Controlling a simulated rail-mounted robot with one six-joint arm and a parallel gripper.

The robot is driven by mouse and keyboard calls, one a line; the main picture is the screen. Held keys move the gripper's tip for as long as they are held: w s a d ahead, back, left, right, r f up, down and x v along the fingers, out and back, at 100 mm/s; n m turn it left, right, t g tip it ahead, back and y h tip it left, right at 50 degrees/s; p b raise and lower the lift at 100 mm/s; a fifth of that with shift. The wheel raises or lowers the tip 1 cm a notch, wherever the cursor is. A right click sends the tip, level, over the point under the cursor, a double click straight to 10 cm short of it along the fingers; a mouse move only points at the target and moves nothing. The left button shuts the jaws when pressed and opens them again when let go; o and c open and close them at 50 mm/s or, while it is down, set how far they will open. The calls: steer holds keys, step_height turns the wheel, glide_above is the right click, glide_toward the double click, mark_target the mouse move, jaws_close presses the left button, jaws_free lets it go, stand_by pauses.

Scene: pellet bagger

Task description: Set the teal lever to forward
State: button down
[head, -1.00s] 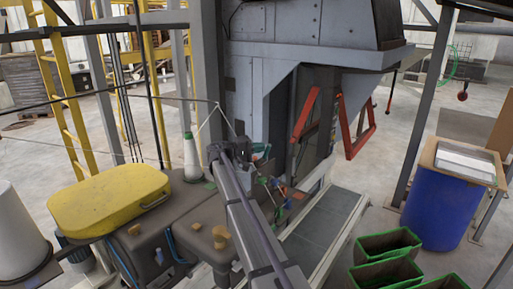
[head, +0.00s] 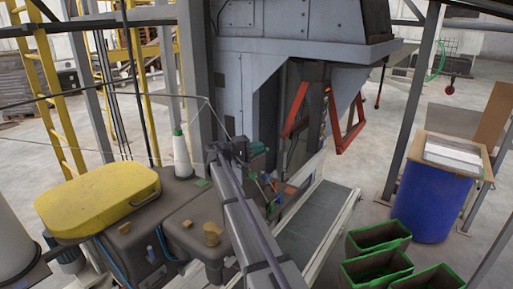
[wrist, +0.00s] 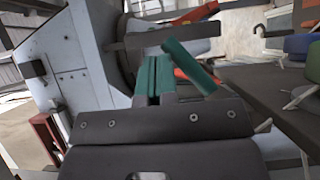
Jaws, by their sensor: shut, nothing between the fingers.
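The teal lever (wrist: 192,67) shows in the wrist view as a tilted teal bar, leaning up to the left, just beyond my gripper (wrist: 160,98). In the head view, a small teal part (head: 258,148) shows by the end of my arm, at the machine's side; my fingertips are hidden there.
Small coloured handles (head: 266,177) crowd the machine side by my arm. A grey conveyor (head: 315,218) runs below. Green-rimmed bins (head: 377,240) and a blue drum (head: 436,203) stand right.

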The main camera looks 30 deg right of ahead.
stand_by(0.3)
steer(key=w+a, duration=0.1)
steer(key=a, duration=0.9)
steer(key=shift+a, duration=0.35)
